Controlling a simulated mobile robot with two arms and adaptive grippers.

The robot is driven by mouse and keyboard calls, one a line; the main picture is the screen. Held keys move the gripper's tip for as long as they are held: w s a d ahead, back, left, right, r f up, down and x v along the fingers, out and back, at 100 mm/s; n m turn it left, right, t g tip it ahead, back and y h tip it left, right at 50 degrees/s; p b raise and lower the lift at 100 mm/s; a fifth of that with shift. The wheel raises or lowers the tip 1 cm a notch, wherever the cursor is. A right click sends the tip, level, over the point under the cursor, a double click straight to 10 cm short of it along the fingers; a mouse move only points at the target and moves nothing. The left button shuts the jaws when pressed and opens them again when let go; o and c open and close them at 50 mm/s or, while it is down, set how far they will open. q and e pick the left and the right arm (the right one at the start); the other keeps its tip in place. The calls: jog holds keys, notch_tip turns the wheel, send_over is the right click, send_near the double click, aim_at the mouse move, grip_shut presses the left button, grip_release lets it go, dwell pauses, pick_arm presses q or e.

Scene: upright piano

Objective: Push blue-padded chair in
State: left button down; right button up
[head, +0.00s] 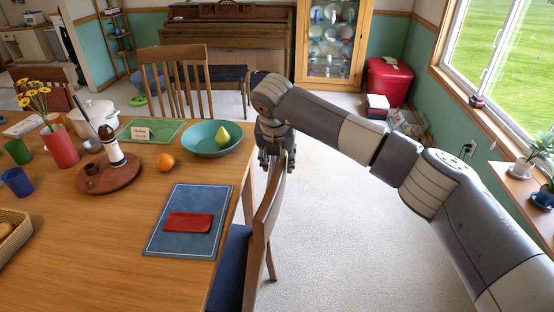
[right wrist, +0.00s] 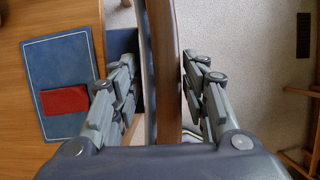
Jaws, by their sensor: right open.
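The blue-padded chair (head: 268,215) stands at the right side of the wooden table (head: 130,235), its back upright and its blue seat (head: 231,262) partly under the table edge. My right gripper (head: 276,160) is at the top of the chair back, pointing down. In the right wrist view, the open fingers of this gripper (right wrist: 158,70) are on either side of the wooden chair back (right wrist: 165,85), with a visible gap on the right. I cannot tell whether the left finger touches the wood. My left gripper is out of view.
A blue mat (head: 160,240) with a red napkin (head: 188,222) lies on the table beside the chair. A teal bowl (head: 211,140) with a pear sits near the edge. Another chair (head: 172,75) stands at the far side. Carpet (head: 340,230) right of the chair is clear.

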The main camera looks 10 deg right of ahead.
jog(key=v, duration=1.2)
jog(key=shift+a, duration=0.2)
jog(key=shift+f, duration=0.2)
